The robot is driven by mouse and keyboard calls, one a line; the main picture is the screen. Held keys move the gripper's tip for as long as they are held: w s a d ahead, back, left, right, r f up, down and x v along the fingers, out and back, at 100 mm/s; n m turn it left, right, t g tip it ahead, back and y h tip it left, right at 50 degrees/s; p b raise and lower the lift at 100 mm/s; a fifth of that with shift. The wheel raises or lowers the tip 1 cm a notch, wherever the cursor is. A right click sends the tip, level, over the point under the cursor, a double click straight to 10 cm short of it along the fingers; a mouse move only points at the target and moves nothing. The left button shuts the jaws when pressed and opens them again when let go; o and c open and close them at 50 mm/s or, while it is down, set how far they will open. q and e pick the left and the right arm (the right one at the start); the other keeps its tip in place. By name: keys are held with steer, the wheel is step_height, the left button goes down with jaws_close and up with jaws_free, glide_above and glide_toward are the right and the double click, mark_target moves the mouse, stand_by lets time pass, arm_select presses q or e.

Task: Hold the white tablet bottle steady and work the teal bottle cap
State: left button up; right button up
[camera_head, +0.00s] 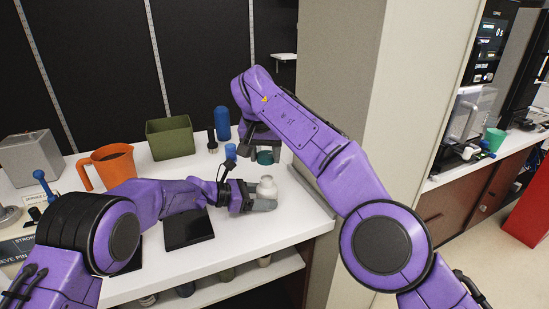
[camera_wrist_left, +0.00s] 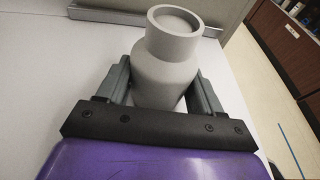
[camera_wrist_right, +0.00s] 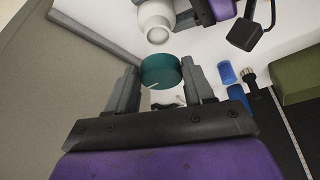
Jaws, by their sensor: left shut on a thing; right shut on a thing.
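The white tablet bottle (camera_head: 267,186) stands over the white counter with its neck up and bare. My left gripper (camera_head: 258,203) is shut around its body; in the left wrist view the bottle (camera_wrist_left: 168,75) sits between both fingers. The teal bottle cap (camera_head: 265,157) is off the bottle, behind it in the head view. My right gripper (camera_wrist_right: 160,85) is shut on the cap (camera_wrist_right: 160,70), whose round face shows between its fingertips. The bottle's open mouth (camera_wrist_right: 157,35) shows beyond the cap, with a gap between them. Whether the bottle's base touches the counter is hard to tell.
A dark flat pad (camera_head: 188,229) lies beside my left forearm. An olive bin (camera_head: 170,138), an orange jug (camera_head: 108,165) and a blue cylinder (camera_head: 222,123) stand toward the back. A beige wall (camera_head: 340,90) closes the right side. The counter right of the bottle is clear.

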mark_target(268, 180)
stand_by(0.4)
steer(key=shift+f, duration=2.25)
steer(key=shift+f, duration=0.2)
steer(key=shift+f, duration=0.85)
steer(key=o, duration=0.9)
steer(key=shift+d+n+y, duration=0.3)
steer(key=shift+n, duration=0.6)
steer(key=shift+a+n, duration=0.1)
steer(key=shift+n, duration=0.2)
steer(key=shift+r, duration=0.1)
